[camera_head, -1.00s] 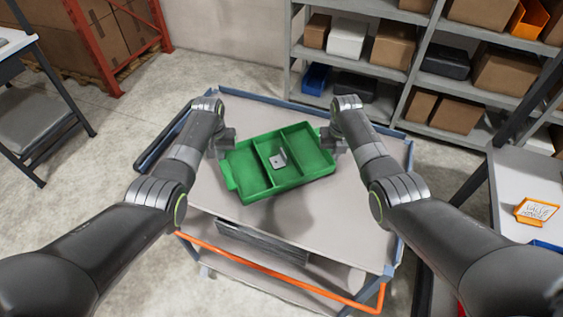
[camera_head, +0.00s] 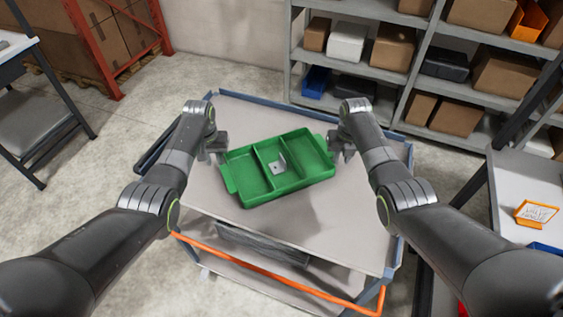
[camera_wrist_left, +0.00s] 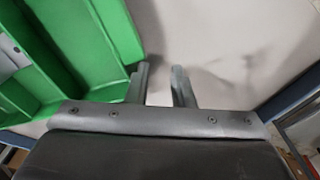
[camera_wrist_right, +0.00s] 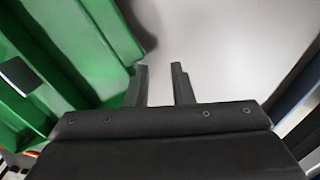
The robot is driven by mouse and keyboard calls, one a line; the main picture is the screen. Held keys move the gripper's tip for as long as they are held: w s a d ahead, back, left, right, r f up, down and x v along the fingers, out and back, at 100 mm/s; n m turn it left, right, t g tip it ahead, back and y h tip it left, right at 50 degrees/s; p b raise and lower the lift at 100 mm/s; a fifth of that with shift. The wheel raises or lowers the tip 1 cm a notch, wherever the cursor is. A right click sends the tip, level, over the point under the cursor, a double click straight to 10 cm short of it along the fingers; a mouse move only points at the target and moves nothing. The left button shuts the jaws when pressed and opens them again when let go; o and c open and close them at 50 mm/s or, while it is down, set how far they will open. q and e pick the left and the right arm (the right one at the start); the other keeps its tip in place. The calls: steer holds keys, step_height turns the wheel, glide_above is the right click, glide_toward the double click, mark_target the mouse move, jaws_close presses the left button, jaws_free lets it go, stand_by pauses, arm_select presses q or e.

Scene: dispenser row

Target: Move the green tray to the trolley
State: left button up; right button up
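The green tray (camera_head: 300,190) rests on the top shelf of the trolley (camera_head: 330,235), slightly turned. It has three compartments, and a small grey metal bracket (camera_head: 279,166) lies in the middle one. My left gripper (camera_head: 217,152) is open just off the tray's left end; in the left wrist view its fingers (camera_wrist_left: 160,84) are apart with nothing between them, beside the tray wall. My right gripper (camera_head: 342,152) is open just off the tray's right end; in the right wrist view its fingers (camera_wrist_right: 160,84) are also apart and empty.
A grey shelf unit (camera_head: 375,75) with boxes and bins stands behind the trolley. A table with an orange-framed sign (camera_head: 537,213) is at the right. The trolley has an orange handle (camera_head: 270,275) at the front.

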steer(key=shift+r, duration=0.1)
arm_select(q)
step_height(320, 180, up, 12)
steer(key=shift+s, duration=0.45)
arm_select(e)
step_height(320, 180, up, 12)
steer(key=shift+s, duration=0.45)
arm_select(q)
steer(key=shift+f, duration=0.1)
stand_by(0.4)
